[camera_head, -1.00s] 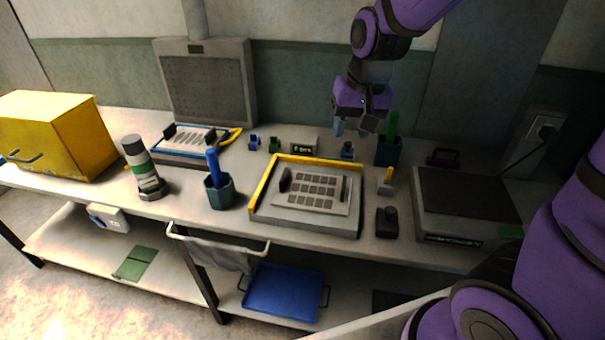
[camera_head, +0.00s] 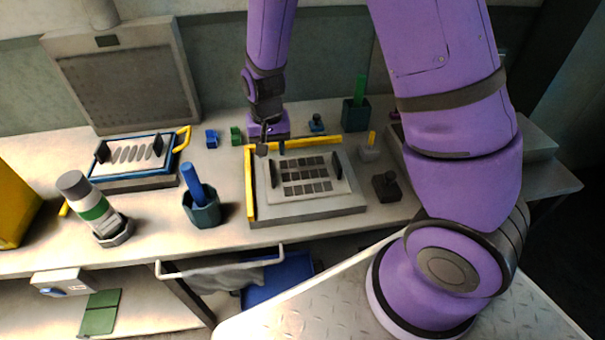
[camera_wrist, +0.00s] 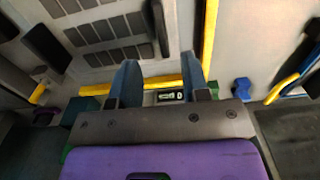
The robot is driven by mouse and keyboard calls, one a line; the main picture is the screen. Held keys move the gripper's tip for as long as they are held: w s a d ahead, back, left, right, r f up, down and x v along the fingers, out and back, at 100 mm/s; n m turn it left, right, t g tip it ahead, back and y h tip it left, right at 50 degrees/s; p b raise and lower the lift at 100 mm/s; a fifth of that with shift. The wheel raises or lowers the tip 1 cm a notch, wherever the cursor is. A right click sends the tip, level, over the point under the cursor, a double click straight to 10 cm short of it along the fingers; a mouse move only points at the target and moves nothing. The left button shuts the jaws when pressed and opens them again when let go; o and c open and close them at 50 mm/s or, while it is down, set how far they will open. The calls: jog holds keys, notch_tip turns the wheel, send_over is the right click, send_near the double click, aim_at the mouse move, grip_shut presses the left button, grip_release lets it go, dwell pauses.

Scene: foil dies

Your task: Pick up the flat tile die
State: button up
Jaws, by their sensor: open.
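The flat tile die (camera_head: 305,175) is a pale plate with rows of dark rectangles and a black grip at each end. It lies flat in a grey bed with a yellow rail (camera_head: 250,190) along the left and back. In the wrist view the die (camera_wrist: 108,30) fills the upper left. My gripper (camera_head: 272,148) is above the back left part of the bed, near the rail, and empty. In the wrist view its two blue-grey fingers (camera_wrist: 160,80) are apart, with the yellow rail and one black grip (camera_wrist: 160,25) beyond them. I cannot tell the height gap.
A hexagonal cup (camera_head: 202,208) with a blue rod and a tilted bottle (camera_head: 92,208) stand in front. A black knob block (camera_head: 387,186) sits right of the bed. Small blue and green pieces (camera_head: 237,136) stand behind.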

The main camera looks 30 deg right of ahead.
aim_at(271, 168)
jog(key=shift+s+a+f, duration=0.1)
jog(key=shift+a+f, duration=0.05)
jog(key=shift+f, duration=1.8)
jog(key=shift+s+a+f, duration=0.1)
jog(key=shift+f, duration=1.85)
jog(key=shift+c, duration=0.4)
grip_shut()
